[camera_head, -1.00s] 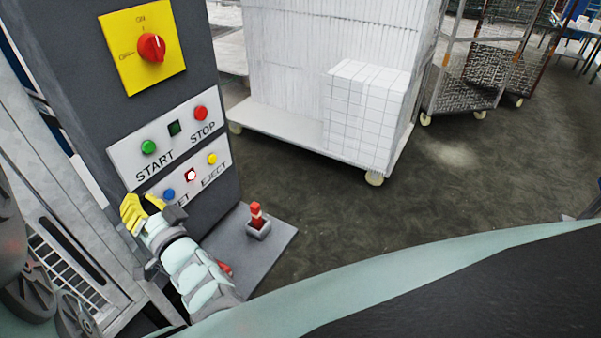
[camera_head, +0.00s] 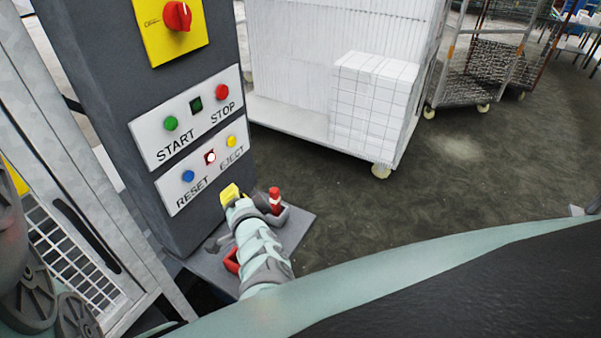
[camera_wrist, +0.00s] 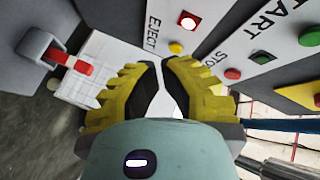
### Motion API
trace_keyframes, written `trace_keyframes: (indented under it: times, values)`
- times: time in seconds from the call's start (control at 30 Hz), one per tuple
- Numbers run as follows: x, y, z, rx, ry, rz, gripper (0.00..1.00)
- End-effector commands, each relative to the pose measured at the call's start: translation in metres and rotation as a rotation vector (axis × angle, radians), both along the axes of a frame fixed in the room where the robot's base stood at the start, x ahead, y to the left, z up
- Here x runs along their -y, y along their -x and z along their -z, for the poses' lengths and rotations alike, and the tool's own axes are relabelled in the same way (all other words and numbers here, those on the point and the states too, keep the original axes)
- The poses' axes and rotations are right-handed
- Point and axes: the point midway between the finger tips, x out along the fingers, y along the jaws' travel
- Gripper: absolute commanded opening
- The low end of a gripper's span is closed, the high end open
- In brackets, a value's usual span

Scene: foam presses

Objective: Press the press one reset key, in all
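The blue reset key (camera_head: 188,176) sits above the RESET label on the lower white plate (camera_head: 172,201) of the dark control column. My gripper (camera_head: 230,191) is below and right of that plate, apart from the blue key. In the wrist view the yellow fingers of my gripper (camera_wrist: 161,64) are close together with a narrow gap between the tips and nothing held. The yellow eject key (camera_wrist: 176,48) and the lit red lamp (camera_wrist: 188,20) show just beyond the fingertips there. The reset key is outside the wrist view.
Above are the green start button (camera_head: 171,123), the red stop button (camera_head: 222,91) and a red rotary switch (camera_head: 177,15). A red lever (camera_head: 275,200) stands on the base plate beside my gripper. A white cart (camera_head: 300,118) stands behind; open floor lies right.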

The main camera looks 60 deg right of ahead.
Motion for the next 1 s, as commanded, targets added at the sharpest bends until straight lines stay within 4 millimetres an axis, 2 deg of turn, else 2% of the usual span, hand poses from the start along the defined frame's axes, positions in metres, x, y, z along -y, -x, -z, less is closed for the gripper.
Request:
trace_keyframes:
  times: [0.27, 0.8, 1.0]
  values:
    - [-0.001, -0.015, 0.0, 0.004, 0.002, -0.001, 0.0]
    - [-0.007, -0.082, 0.0, 0.004, 0.002, -0.004, 0.0]
    - [-0.007, -0.089, 0.0, 0.0, 0.002, -0.002, 0.0]
